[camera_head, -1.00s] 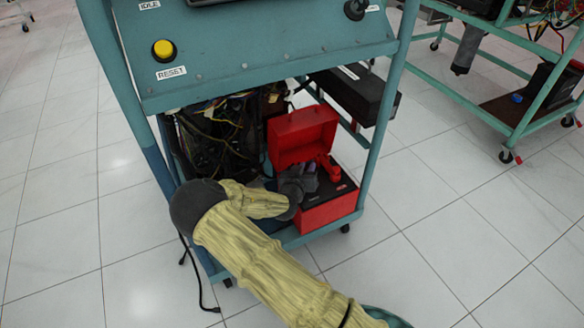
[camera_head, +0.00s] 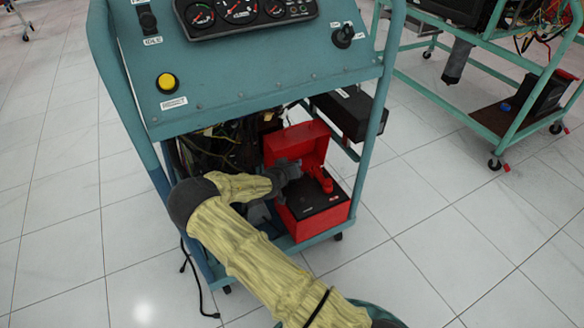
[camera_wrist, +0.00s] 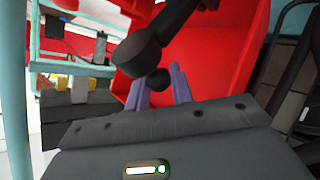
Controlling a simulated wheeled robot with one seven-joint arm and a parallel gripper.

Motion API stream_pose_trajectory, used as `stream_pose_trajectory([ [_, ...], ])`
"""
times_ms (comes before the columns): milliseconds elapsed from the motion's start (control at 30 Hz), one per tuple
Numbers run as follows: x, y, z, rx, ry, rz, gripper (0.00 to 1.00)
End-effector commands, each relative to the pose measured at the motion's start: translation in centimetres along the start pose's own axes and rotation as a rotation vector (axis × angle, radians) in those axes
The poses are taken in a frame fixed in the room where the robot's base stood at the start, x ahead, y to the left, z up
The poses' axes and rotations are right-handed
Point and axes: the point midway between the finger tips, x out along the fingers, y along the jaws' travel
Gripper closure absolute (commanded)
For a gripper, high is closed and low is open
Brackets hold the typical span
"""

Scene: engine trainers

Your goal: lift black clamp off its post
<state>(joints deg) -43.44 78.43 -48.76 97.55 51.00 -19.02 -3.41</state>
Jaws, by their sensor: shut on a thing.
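In the wrist view the two purple fingers of my gripper (camera_wrist: 161,90) are shut on a black clamp (camera_wrist: 157,80); its thick black arm or cable (camera_wrist: 165,30) runs up to the right. In the head view my gripper (camera_head: 294,170) is at the left side of the red battery box (camera_head: 322,219), above its black top and in front of the raised red lid (camera_head: 300,142). The clamp is too dark and small to make out there. A red clamp (camera_head: 320,181) sits on the right part of the box top. The black clamp's post is hidden.
The box stands on the low shelf of a teal trainer cart (camera_head: 260,85). The cart's right upright (camera_head: 368,145) is close to the box. Loose wires (camera_head: 215,150) hang to the left. A black box (camera_head: 348,114) is behind. Open floor lies to the right.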

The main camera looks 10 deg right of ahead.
Motion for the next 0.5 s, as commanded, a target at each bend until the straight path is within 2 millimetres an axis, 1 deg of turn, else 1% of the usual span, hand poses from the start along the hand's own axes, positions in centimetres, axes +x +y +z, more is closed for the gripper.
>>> stream_pose_trajectory([
  [33,-0.14,-0.84,-0.22,0.0,0.005,-0.013,1.0],
  [500,0.0,-1.37,-0.33,-0.001,0.002,-0.016,1.0],
])
